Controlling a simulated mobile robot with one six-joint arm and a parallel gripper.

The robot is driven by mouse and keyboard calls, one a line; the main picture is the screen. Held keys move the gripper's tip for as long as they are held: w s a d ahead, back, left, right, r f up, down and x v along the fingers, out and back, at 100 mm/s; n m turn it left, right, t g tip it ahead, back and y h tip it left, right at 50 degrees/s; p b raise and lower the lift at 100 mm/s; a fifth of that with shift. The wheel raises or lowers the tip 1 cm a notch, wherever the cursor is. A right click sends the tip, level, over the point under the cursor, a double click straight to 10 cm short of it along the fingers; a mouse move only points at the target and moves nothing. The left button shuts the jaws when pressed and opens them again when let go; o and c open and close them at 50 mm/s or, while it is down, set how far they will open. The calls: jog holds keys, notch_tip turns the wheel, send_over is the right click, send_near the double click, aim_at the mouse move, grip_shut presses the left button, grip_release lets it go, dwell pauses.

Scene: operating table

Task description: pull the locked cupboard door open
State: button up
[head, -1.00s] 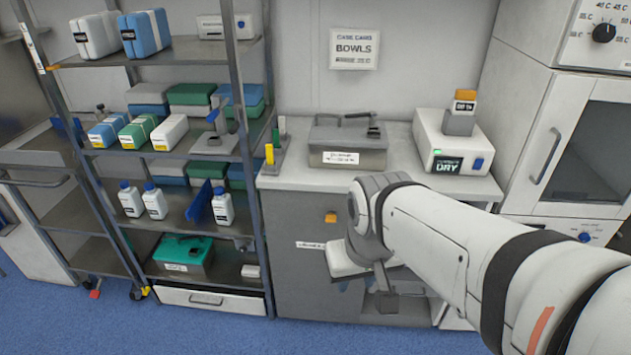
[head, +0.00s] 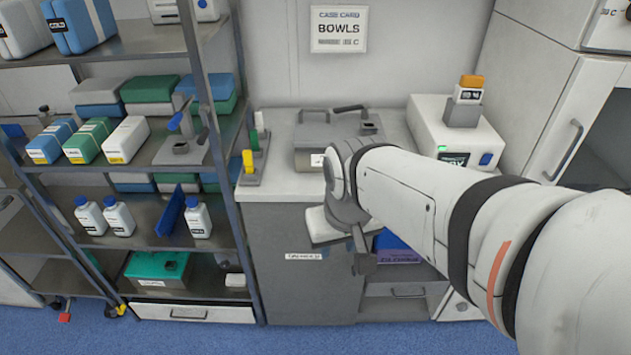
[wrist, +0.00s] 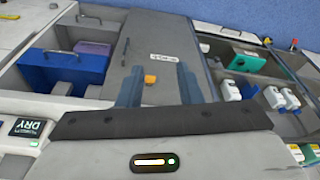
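The grey cupboard door (head: 285,225) stands under the counter at the centre in the head view, with a white label (head: 303,256) on it. In the wrist view the door (wrist: 165,35) fills the middle, with its label (wrist: 163,58) and a small orange square (wrist: 150,79). A thin dark bar (wrist: 125,47) runs near its left edge. The door looks shut. My gripper (wrist: 160,70) is open, its two blue-grey fingers apart in front of the door, with the orange square showing between them. I cannot tell whether they touch the door. My arm hides the square in the head view.
A metal case (head: 320,135) and a white dryer box (head: 435,140) stand on the counter. A loaded shelf rack (head: 110,190) stands close left. Blue floor lies in front.

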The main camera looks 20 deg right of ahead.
jog(key=w+d+f+m+b, duration=0.1)
jog(key=w+d+f+b, duration=0.4)
jog(key=f+b, duration=0.3)
jog(key=w+d+f+m+h+b, duration=0.1)
jog(key=w+d+f+b, duration=0.4)
jog(key=f, duration=1.1)
jog(key=w+d+f+m+t+h+b, duration=0.1)
jog(key=w+d+f+m+b, duration=0.2)
jog(key=w+f+b, duration=0.7)
jog(key=shift+d+f+b, duration=0.9)
jog(key=shift+f+b, duration=0.3)
jog(key=shift+s, duration=0.1)
jog(key=shift+c, duration=0.4)
grip_shut()
jog(key=shift+a, duration=0.1)
